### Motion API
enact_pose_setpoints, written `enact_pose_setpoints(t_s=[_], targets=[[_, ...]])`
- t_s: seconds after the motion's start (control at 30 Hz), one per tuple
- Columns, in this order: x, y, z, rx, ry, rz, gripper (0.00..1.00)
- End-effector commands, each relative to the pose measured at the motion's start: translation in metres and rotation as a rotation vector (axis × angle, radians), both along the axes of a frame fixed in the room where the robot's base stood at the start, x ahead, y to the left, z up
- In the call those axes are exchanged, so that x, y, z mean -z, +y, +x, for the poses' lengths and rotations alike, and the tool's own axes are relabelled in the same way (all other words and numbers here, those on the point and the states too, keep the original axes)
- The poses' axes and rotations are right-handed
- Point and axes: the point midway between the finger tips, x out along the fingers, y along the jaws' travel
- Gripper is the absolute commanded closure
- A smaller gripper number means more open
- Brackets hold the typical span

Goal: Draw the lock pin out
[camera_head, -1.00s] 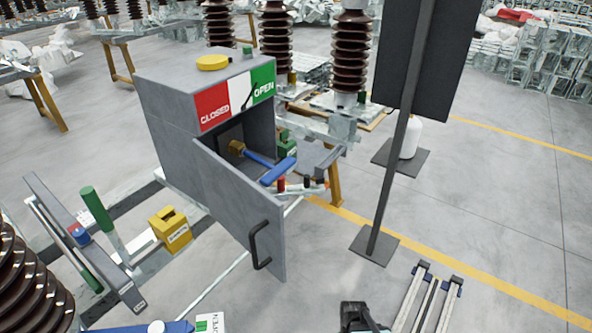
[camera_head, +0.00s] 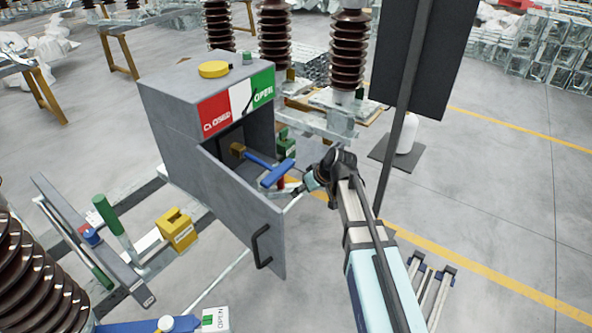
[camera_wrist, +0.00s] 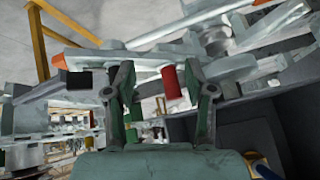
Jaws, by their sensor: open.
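The lock pin appears to be the small red cylinder (camera_wrist: 171,82), upright on a pale metal bar in the wrist view. It also shows, partly hidden, beside the blue handle in the head view (camera_head: 281,182). My gripper (camera_wrist: 163,92) is open, with one finger on each side of the red cylinder in the picture, closer to the right finger. I cannot tell whether the fingers reach its depth. In the head view my gripper (camera_head: 298,187) is just right of the blue handle (camera_head: 278,172), by the open cabinet.
The grey cabinet (camera_head: 178,110) has its door (camera_head: 240,205) swung open towards the front, with a black handle. A yellow padlock-like block (camera_head: 176,230) lies left of the door.

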Motion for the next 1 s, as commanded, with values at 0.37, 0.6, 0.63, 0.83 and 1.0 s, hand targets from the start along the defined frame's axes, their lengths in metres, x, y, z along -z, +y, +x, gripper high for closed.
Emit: enact_pose_setpoints(t_s=[0.37, 0.6, 0.63, 0.83, 1.0], targets=[[-0.048, 0.026, 0.032, -0.268, -0.225, 0.014, 0.46], [-0.04, 0.031, 0.036, -0.299, -0.243, -0.001, 0.46], [-0.038, 0.032, 0.037, -0.299, -0.243, -0.001, 0.46], [-0.016, 0.048, 0.048, -0.299, -0.24, -0.001, 0.46], [0.011, 0.066, 0.061, -0.299, -0.242, -0.001, 0.46]])
